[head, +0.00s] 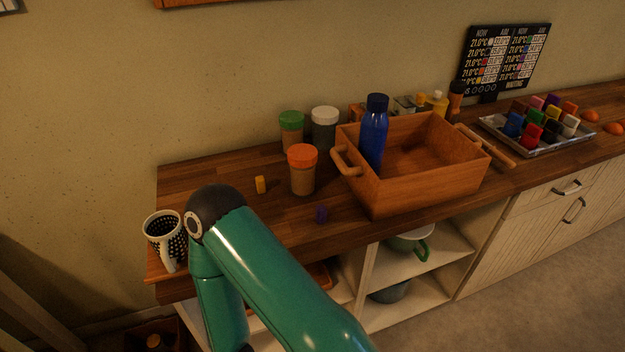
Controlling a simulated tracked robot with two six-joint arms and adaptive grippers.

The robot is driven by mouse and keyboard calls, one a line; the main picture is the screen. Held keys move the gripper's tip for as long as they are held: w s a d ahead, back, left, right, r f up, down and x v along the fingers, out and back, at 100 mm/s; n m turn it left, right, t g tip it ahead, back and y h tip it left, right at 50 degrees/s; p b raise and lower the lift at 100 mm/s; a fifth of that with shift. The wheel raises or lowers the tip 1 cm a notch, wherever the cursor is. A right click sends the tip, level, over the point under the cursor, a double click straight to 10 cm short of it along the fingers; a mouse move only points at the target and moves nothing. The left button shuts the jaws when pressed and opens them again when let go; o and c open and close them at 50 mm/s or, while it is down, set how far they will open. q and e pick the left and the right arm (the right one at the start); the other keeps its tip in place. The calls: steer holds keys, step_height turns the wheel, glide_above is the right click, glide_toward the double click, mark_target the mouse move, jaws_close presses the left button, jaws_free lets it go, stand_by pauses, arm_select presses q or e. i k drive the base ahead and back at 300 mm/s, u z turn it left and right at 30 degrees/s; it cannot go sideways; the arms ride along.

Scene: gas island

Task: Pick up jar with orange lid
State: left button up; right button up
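The jar with the orange lid (302,169) stands upright on the wooden counter, left of the wooden crate and in front of the green-lidded jar (291,131). Its body is tan and nothing holds it. A teal arm of mine rises from the bottom of the head view and bends at a dark joint left of and nearer than the jar. The lower part of this arm points down in front of the counter's edge. Neither gripper is in view.
A wooden crate (425,185) with a blue bottle (373,135) stands right of the jar. A white-lidded jar (324,128) is behind. A dotted mug (165,238) stands at the counter's left end.

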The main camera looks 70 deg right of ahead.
mark_target(303, 182)
steer(key=k, duration=1.65)
steer(key=z, duration=0.6)
steer(key=i, duration=0.9)
